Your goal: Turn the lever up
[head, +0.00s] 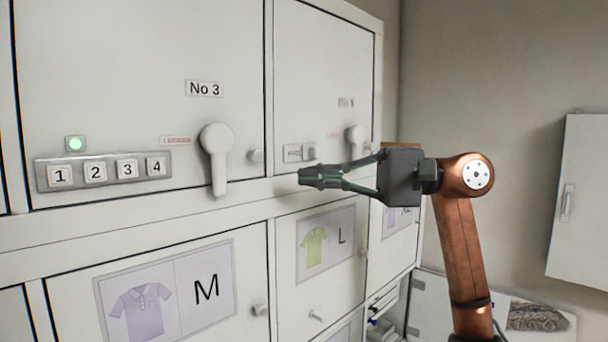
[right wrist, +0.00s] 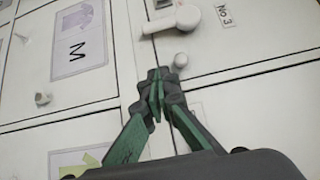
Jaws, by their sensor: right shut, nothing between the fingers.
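The white lever (head: 216,160) is on the No 3 locker door in the head view. Its round hub is at the top and its handle hangs straight down. It also shows in the right wrist view (right wrist: 178,20), near the top, beyond the fingertips. My right gripper (head: 308,177) is shut and empty, to the right of the lever and apart from it, near the door's right edge. In the right wrist view its fingertips (right wrist: 158,82) are together, close to a small round knob (right wrist: 181,60). A second white lever (head: 354,138) is on the farther door. My left gripper is not in view.
A keypad (head: 104,171) with numbered buttons and a lit green lamp (head: 75,144) are left of the lever. Lower doors carry an M shirt label (head: 166,292) and an L label (head: 326,243). A white wall cabinet (head: 580,200) is at the right.

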